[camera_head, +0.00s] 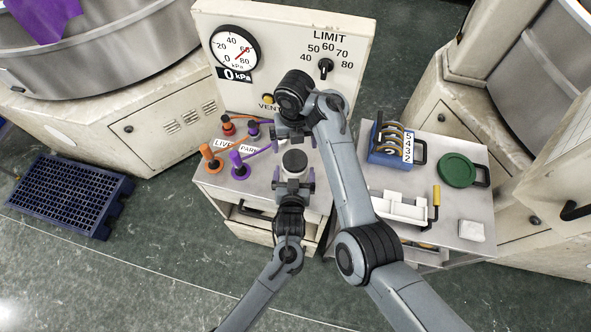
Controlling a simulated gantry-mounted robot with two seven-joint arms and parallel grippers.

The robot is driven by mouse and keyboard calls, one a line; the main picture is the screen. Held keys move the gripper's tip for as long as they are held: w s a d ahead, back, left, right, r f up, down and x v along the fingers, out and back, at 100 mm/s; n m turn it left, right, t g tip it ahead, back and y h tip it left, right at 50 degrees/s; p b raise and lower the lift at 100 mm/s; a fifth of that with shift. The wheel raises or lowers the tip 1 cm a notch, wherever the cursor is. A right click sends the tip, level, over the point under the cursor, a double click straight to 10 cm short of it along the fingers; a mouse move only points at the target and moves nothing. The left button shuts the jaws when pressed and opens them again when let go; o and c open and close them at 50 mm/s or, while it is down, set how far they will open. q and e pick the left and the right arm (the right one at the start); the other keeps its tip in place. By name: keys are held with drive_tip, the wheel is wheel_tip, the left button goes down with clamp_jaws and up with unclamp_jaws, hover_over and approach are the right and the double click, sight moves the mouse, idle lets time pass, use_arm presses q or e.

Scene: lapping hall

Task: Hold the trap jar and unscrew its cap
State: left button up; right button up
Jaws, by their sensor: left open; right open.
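The trap jar (293,174) stands on the light bench top, pale below with a dark round cap (294,160) on top. My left gripper (293,183) is open, with one finger on each side of the jar's body. I cannot tell whether the fingers touch it. My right gripper (294,142) is open and comes down from above, just behind the cap in the picture. Its own wrist partly hides its fingers, and the gap to the cap is hard to judge.
A gauge panel (282,22) stands behind. Orange (211,158) and purple (239,164) fittings with hoses lie left of the jar. On the right are a blue rack (383,156), green disc (457,170), white tray (398,208) and white block (471,231).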

use_arm(q)
drive_tip(key=shift+x, duration=1.8)
drive_tip(key=shift+c, duration=0.5)
